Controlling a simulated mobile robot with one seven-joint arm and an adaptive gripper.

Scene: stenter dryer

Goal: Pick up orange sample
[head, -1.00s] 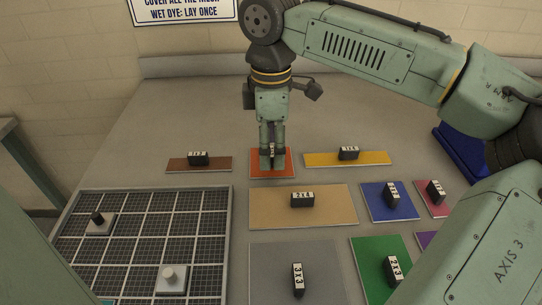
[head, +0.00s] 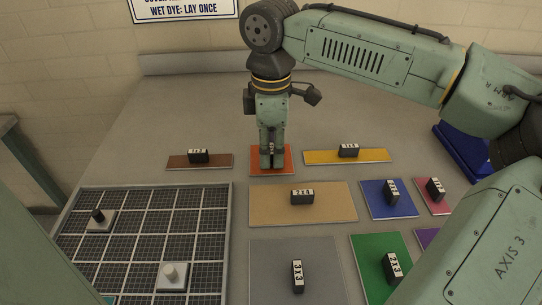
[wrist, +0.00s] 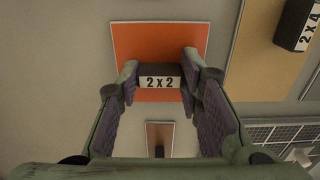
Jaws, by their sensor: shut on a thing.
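The orange sample (head: 286,163) is a flat orange square on the grey table, behind the tan sample, with a black block handle labelled 2x2. In the wrist view the orange sample (wrist: 150,38) shows with its handle (wrist: 160,80) between my fingers. My gripper (head: 271,160) points straight down over it and is shut on the handle; it also shows in the wrist view (wrist: 160,82). I cannot tell any gap between the sample and the table.
Brown (head: 190,166) and yellow (head: 365,157) samples flank the orange one. Tan (head: 275,213), blue (head: 402,210), pink (head: 430,200), green (head: 370,255) and grey (head: 265,260) samples lie nearer. A gridded tray (head: 228,245) at left holds two knobbed pieces. A dark blue bin (head: 455,155) stands at right.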

